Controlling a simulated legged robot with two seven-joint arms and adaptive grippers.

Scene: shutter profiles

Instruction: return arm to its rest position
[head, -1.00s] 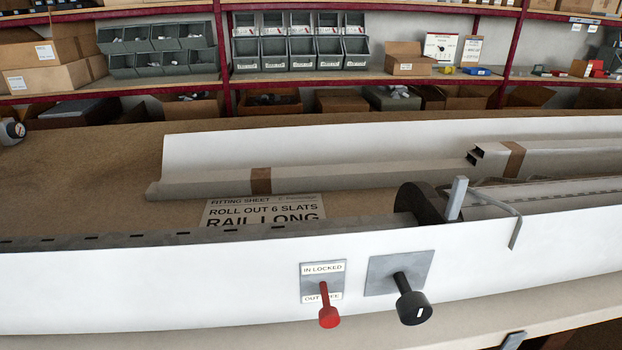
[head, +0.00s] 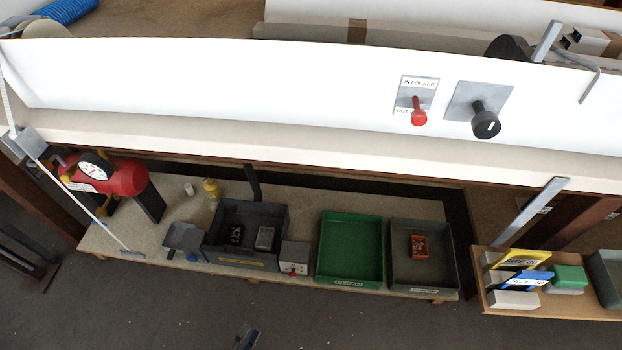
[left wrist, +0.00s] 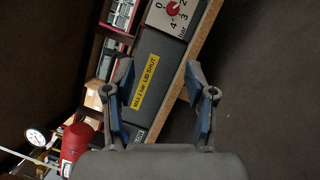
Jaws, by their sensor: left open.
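Most of my left arm is hidden, and my right gripper is in neither view.
The low bench carries a red tank (head: 125,177) with a gauge, a dark open bin (head: 272,222), a small red-knobbed box (head: 294,258), a green tray (head: 350,250) and a grey tray (head: 440,275). The long white panel (head: 250,90) runs above. The floor (head: 380,325) in front is clear.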

